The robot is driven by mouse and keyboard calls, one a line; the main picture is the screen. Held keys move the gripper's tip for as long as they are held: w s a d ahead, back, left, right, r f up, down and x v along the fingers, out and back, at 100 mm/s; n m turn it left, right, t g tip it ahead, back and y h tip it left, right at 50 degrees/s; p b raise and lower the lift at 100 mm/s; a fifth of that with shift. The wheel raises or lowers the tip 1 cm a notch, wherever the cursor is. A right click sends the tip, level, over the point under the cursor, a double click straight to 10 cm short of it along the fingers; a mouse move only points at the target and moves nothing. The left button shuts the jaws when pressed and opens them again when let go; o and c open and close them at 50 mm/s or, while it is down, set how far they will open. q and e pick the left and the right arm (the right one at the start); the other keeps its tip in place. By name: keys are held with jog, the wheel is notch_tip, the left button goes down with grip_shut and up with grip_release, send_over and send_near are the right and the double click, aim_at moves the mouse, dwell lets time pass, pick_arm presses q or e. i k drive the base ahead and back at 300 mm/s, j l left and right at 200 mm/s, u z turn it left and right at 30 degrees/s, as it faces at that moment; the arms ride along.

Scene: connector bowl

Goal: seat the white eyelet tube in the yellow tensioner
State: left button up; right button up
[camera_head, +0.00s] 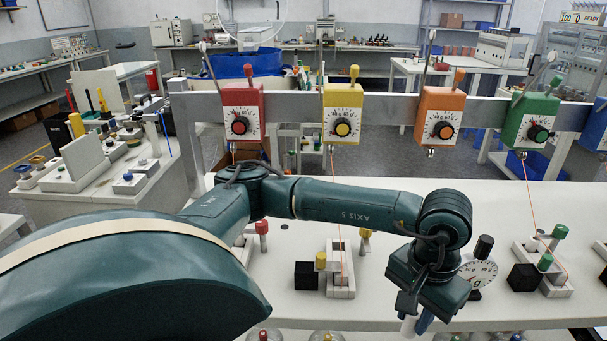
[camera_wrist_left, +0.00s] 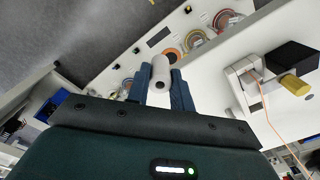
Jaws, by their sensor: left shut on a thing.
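The yellow tensioner (camera_head: 342,118) hangs on the grey rail between the red and orange ones, with an orange thread running down from it. My left gripper (camera_head: 416,325) is low over the front edge of the white bench, below and to the right of the yellow tensioner, and apart from it. It is shut on the white eyelet tube (camera_head: 408,325). In the left wrist view the tube (camera_wrist_left: 160,76) stands between the two blue fingers (camera_wrist_left: 162,92), with its round end and a dark hole showing. My right gripper is not in view.
Red (camera_head: 241,113), orange (camera_head: 440,116) and green (camera_head: 530,121) tensioners share the rail (camera_head: 390,107). A white block (camera_head: 341,275) with a black cube (camera_head: 306,275) and a dial gauge (camera_head: 478,270) stand on the bench. Spools (camera_wrist_left: 195,37) lie beyond the bench edge in the wrist view.

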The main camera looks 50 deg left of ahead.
aim_at(339, 254)
jog(key=u, duration=1.3)
